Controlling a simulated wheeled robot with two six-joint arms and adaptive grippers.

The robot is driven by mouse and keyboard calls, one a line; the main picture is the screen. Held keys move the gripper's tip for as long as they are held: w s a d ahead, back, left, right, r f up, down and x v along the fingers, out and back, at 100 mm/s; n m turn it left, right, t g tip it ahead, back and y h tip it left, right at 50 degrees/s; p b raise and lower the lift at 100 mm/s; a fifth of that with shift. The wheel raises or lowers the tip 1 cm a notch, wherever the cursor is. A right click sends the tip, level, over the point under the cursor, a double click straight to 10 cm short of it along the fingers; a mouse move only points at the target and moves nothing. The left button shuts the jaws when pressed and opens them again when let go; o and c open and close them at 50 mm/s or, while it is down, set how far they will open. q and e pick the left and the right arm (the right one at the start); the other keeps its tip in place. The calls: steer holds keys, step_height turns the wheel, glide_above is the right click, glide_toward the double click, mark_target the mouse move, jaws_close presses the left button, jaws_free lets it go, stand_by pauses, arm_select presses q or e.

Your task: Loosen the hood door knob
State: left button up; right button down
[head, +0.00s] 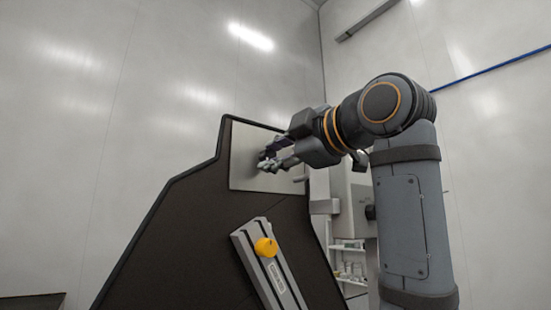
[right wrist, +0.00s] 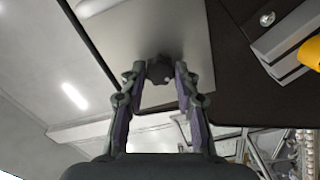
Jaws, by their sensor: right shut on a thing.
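The hood door knob, a small dark lobed knob (right wrist: 159,70), sits on a light metal plate (right wrist: 125,38). In the head view the same plate (head: 247,160) is on the upper part of a dark panel. My right gripper (head: 268,160) reaches the plate from the right. In the head view the knob is mostly hidden by the fingers. My left gripper is in neither view.
The dark panel (head: 180,230) has a grey slotted bar (head: 252,240) with a yellow knob (head: 265,247) below the plate. Shelves with small items (head: 350,265) stand behind, to the right of the panel. Pale walls surround the cell.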

steer(key=n, duration=0.5)
steer(key=shift+f+n+b, duration=0.15)
steer(key=shift+n+b, duration=0.25)
stand_by(0.4)
steer(key=c, duration=1)
jaws_free()
steer(key=shift+s+d, duration=0.25)
steer(key=shift+s, duration=0.05)
steer(key=v, duration=1.1)
steer(key=shift+s, duration=0.1)
